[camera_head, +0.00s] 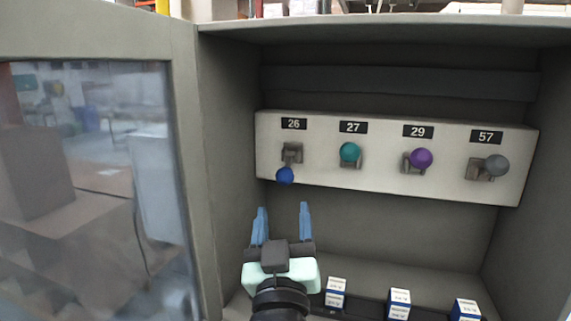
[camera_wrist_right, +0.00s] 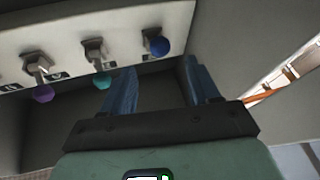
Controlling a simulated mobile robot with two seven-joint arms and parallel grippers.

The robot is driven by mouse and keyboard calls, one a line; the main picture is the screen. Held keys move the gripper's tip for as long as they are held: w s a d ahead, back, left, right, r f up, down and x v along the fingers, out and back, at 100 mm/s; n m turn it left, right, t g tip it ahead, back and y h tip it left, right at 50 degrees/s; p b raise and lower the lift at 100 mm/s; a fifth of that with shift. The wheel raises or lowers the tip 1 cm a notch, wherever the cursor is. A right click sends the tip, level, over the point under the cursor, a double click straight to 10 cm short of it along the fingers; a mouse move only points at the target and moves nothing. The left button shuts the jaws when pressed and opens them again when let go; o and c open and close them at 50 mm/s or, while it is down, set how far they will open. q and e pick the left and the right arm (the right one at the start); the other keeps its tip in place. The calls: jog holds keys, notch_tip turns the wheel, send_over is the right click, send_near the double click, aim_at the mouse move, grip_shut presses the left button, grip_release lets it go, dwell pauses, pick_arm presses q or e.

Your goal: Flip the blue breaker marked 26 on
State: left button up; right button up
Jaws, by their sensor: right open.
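The blue breaker (camera_head: 285,175) is a lever with a round blue knob under the label 26 (camera_head: 293,124), at the left end of a pale panel (camera_head: 390,190). Its knob hangs lower than the other knobs in the head view. In the right wrist view the blue knob (camera_wrist_right: 159,46) shows beyond the fingers, above the gap between them. My right gripper (camera_head: 282,222) is open and empty, below the blue knob and apart from it. Its two blue fingers also show in the right wrist view (camera_wrist_right: 160,85). My left gripper is not in view.
Teal (camera_head: 350,152), purple (camera_head: 421,158) and grey (camera_head: 496,165) knobs sit to the right under 27, 29 and 57. The cabinet wall (camera_head: 225,170) and glass door (camera_head: 95,190) stand left. Small blue-white boxes (camera_head: 399,304) sit on the cabinet floor at the right.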

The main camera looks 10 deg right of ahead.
aim_at(285, 183)
jog(key=p+x, duration=0.3)
jog(key=x, duration=0.8)
jog(key=shift+r, duration=0.1)
jog(key=shift+w+r+p, duration=0.1)
jog(key=shift+w+p, duration=0.2)
jog(key=shift+w, duration=0.15)
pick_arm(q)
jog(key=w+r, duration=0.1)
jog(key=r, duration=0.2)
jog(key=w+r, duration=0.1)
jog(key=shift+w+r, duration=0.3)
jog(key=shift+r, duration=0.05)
pick_arm(e)
jog(key=shift+s, duration=0.1)
